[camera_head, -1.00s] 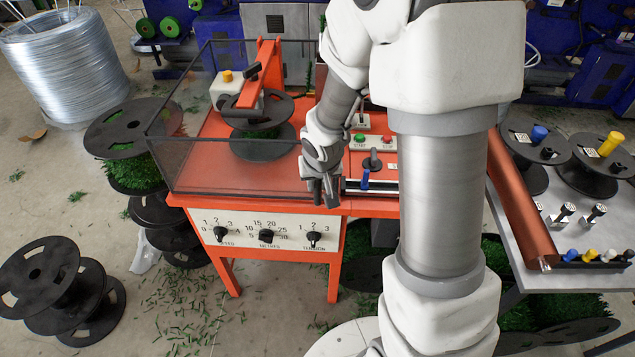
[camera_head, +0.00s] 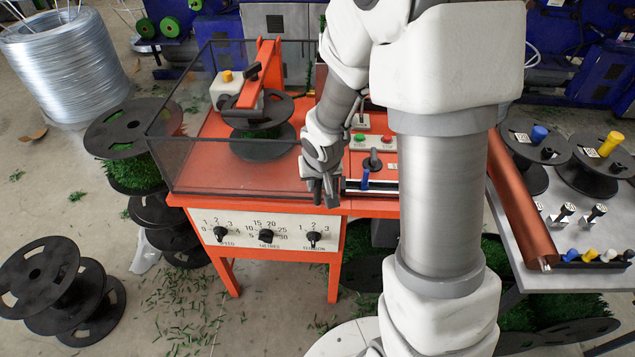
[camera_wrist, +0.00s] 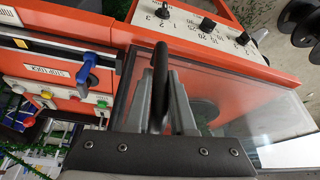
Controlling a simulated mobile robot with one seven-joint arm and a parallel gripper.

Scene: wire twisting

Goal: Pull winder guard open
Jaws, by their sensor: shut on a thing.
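The winder guard (camera_head: 232,178) is a clear, dark-edged box around the spool on the orange winder. It looks closed over the bench top. My gripper (camera_head: 325,193) is at the guard's front right corner. In the wrist view, my gripper (camera_wrist: 160,112) is shut on a black bar-like handle (camera_wrist: 160,70) at the edge of the guard's clear panel (camera_wrist: 240,105). The handle stands between the two grey fingers. In the head view the fingers hide the handle. The winder spool (camera_head: 262,150) holds green material inside the guard.
A control panel (camera_head: 372,145) with buttons and a blue-handled lever (camera_head: 365,178) lies just right of my gripper. Dials (camera_head: 267,236) sit on the front face below. Black spools (camera_head: 70,290) stand on the floor at left. A side table (camera_head: 580,220) is at right.

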